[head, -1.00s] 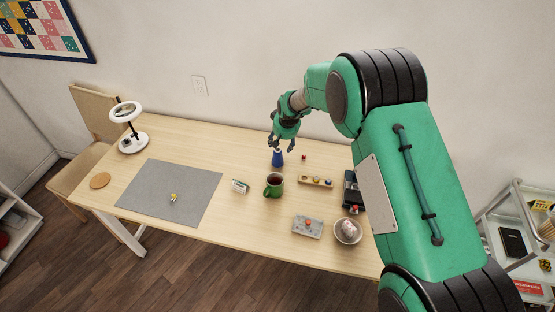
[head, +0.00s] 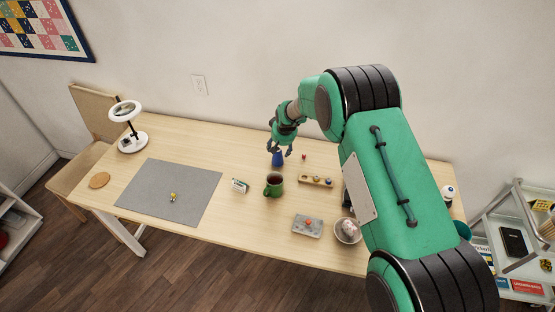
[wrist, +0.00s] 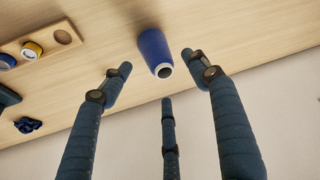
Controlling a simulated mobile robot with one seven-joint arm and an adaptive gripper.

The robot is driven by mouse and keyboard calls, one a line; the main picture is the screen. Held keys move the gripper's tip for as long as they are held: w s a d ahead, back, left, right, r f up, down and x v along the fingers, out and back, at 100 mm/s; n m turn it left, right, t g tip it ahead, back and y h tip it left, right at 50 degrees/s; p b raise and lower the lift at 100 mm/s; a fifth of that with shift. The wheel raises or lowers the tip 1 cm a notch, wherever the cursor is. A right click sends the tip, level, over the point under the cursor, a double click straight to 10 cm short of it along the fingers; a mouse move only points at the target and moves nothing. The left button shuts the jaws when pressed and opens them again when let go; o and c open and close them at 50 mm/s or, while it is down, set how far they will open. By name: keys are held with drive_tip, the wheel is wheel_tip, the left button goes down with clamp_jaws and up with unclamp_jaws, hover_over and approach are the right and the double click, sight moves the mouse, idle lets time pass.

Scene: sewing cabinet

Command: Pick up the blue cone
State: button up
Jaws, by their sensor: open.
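The blue cone (head: 278,158) stands upright on the wooden table, near its back edge. In the wrist view the blue cone (wrist: 155,48) shows its pale, open top end toward the camera. My gripper (head: 280,148) is open above the cone in the head view, its fingers reaching down around the cone's upper part. In the wrist view my gripper (wrist: 157,65) has its fingers spread, with the cone beyond and between the two outer fingertips. I see no clear contact. The cone's top is partly hidden by the fingers in the head view.
A green mug (head: 274,187) stands in front of the cone. A wooden holder with spools (head: 315,180) and a small red item (head: 304,156) are to the right. A grey mat (head: 150,190) lies left.

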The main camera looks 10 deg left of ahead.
sight(278, 153)
drive_tip(key=shift+x, duration=0.9)
drive_tip(key=shift+f, duration=0.1)
drive_tip(key=shift+b+x, duration=0.3)
drive_tip(key=shift+x, duration=2.25)
drive_tip(key=shift+s+a, duration=0.1)
drive_tip(key=c, duration=1.1)
